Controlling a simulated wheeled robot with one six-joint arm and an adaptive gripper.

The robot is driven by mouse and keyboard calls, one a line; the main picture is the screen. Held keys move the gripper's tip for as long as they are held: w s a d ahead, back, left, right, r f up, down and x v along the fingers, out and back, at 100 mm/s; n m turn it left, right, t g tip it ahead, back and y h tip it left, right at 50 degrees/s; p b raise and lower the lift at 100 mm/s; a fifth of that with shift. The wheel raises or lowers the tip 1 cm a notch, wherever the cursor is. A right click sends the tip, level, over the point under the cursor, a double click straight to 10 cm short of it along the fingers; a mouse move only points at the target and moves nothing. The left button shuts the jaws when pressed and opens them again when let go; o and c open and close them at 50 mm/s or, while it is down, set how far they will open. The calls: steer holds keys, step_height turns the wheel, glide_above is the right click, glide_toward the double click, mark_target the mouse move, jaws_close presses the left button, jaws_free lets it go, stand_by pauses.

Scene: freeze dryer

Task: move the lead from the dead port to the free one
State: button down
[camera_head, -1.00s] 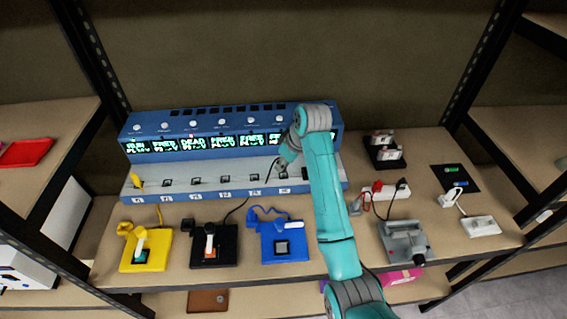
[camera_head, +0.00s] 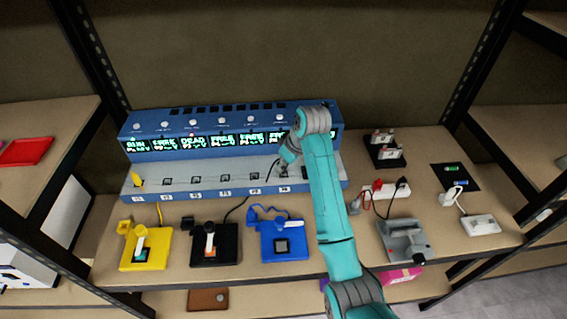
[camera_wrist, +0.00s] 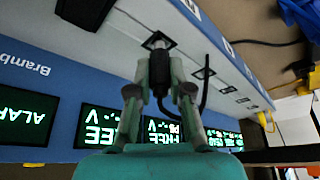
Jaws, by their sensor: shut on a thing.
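A blue-and-grey port unit (camera_head: 150,190) stands on the shelf with a row of lit displays. The third display from the left (camera_head: 193,141) reads DEAD. The port below it (camera_head: 196,181) shows as an empty dark square. My gripper (camera_head: 284,162) is over the right part of the port row. In the wrist view, my gripper (camera_wrist: 160,92) is shut on the black plug (camera_wrist: 157,43) of the lead. The plug is at a square port; its seating depth is unclear. The lead's black cable (camera_wrist: 205,85) curves beside the fingers. In the head view, the cable (camera_head: 237,208) runs toward the black base.
A yellow lead (camera_head: 137,181) is in the leftmost port. Yellow (camera_head: 128,262), black (camera_head: 222,255) and blue (camera_head: 270,252) bases stand in front. A grey device (camera_head: 402,243) and a white power strip (camera_head: 385,190) are at right.

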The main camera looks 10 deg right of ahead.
steer(key=shift+f, duration=0.7)
steer(key=c, duration=1)
jaws_free()
steer(key=shift+r, duration=0.1)
steer(key=v, duration=0.7)
steer(key=shift+r, duration=0.2)
